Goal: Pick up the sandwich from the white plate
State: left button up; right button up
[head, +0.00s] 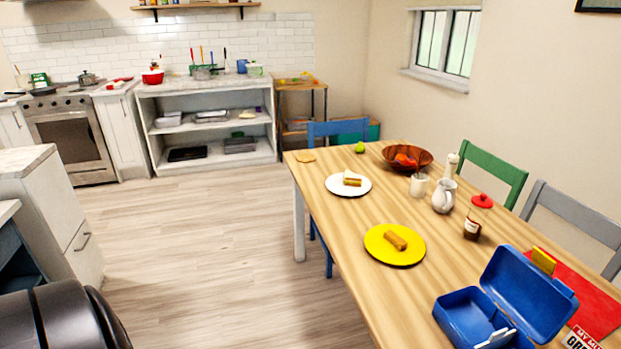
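The sandwich (352,178) lies on the white plate (335,186), near the far left part of the wooden table. It is small in view and shows a pale side and a brownish top. A second plate, yellow (378,250), stands nearer on the same table with a brown, bar-shaped food piece (396,240) on it. Neither of my grippers shows in the head view, so I cannot see their state.
On the table (330,222) are a wooden bowl (408,163), white cup (418,186), white jug (443,198), dark jar (472,228) and open blue lunchbox (462,322). A blue chair (340,128) stands at the far end. The floor (200,250) left of the table is clear.

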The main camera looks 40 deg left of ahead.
aim_at(351, 180)
jog(key=u, duration=1.15)
jog(key=z, duration=0.3)
jog(key=i+j+z, duration=0.15)
jog(key=z, duration=0.25)
jog(key=i+j+z, duration=0.1)
jog(key=z, duration=0.3)
jog(key=j+z, duration=0.4)
jog(key=i+j+z, duration=0.1)
jog(key=z, duration=0.35)
jog(key=j+z, duration=0.15)
jog(key=j, duration=0.4)
jog(key=j+z, duration=0.2)
jog(key=j, duration=0.35)
jog(key=k+j+z, duration=0.15)
jog(key=j, duration=0.35)
jog(key=k+j+z, duration=0.2)
jog(key=j, duration=0.35)
jog(key=i, duration=0.1)
